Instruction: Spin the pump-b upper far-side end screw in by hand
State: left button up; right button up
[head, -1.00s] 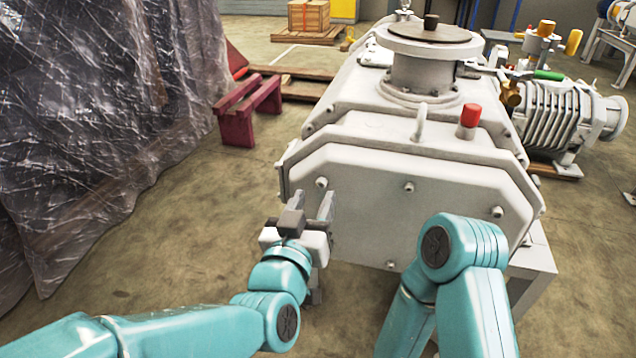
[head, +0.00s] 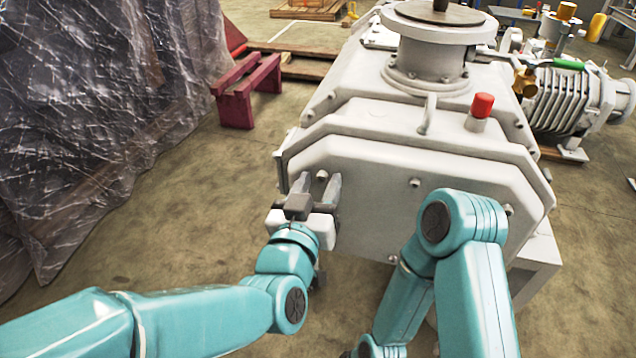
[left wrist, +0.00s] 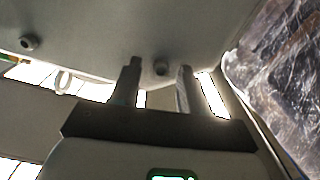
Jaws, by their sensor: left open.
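The pump (head: 385,225) shows its pale grey end plate, with small screw heads around its rim. The upper left end screw (head: 322,175) sits at the plate; it also shows in the left wrist view (left wrist: 161,68). My left gripper (head: 319,184) is open, with its two fingertips on either side of this screw and no visible contact. How deep the screw sits cannot be told. My right arm is bent at the plate's right; its gripper is out of view.
Another screw (head: 414,182) sits at the plate's top middle, and one (head: 506,209) at the right. A red cap (head: 482,105) and a lifting eye (head: 429,114) stand above. Plastic sheeting (head: 80,110) hangs at left; a maroon stand (head: 246,92) is behind on open floor.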

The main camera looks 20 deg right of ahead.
pick_arm(q)
jog(key=shift+f, duration=0.1)
grip_shut()
jog(key=shift+w, duration=0.2)
jog(key=shift+s, duration=0.2)
